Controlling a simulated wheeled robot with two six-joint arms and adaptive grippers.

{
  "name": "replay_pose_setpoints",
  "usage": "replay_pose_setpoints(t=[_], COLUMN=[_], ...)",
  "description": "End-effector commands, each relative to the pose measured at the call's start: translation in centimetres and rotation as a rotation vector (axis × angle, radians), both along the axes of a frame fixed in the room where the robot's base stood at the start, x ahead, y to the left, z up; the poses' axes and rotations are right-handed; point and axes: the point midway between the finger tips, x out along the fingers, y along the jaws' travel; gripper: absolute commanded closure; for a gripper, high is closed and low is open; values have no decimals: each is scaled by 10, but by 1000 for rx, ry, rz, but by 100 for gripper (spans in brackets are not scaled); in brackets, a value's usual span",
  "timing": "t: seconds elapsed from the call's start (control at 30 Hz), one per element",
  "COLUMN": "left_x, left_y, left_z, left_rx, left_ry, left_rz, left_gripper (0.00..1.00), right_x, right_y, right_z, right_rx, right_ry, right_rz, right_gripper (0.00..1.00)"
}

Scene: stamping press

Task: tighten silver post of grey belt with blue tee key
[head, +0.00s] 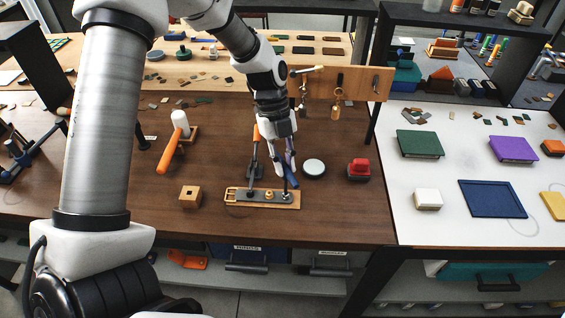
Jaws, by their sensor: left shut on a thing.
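My left gripper (283,168) points down over the right end of the belt board and is shut on the blue tee key (291,180). The blue bar is tilted, and its lower end is close to the silver post (285,195); I cannot tell whether they touch. The grey belt (259,196) lies flat on a tan board with a buckle at its left end. A dark post and a brassy post (269,195) stand to the left of the silver one. My right gripper is not in view.
An orange-handled tool (256,135) stands just left of the gripper. A wooden block (190,196), a mallet (172,150), a round pale-topped disc (314,167) and a red-topped stamp (359,168) surround the board. A wooden panel with hanging tools (350,83) stands behind. Dark table in front is clear.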

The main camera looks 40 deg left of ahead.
Motion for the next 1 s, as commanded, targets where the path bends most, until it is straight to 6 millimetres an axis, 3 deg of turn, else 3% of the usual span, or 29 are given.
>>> replay_pose_setpoints(t=[0.07, 0.37, 0.53, 0.83, 1.0], left_x=[3, 4, 3, 3, 3], left_y=[-2, -3, -3, -3, -3], left_z=[-1, 0, 8, 45, 45], left_rx=[7, 4, 2, 2, 3], left_ry=[1, -2, -3, -5, -4], left_rz=[-236, -482, -480, -478, -477], left_gripper=[100, 100, 100, 100, 100], right_x=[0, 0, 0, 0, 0], right_y=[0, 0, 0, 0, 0], right_z=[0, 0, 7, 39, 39], right_rx=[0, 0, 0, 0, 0], right_ry=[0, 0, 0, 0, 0], right_rz=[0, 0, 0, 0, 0], right_gripper=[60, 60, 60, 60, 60])
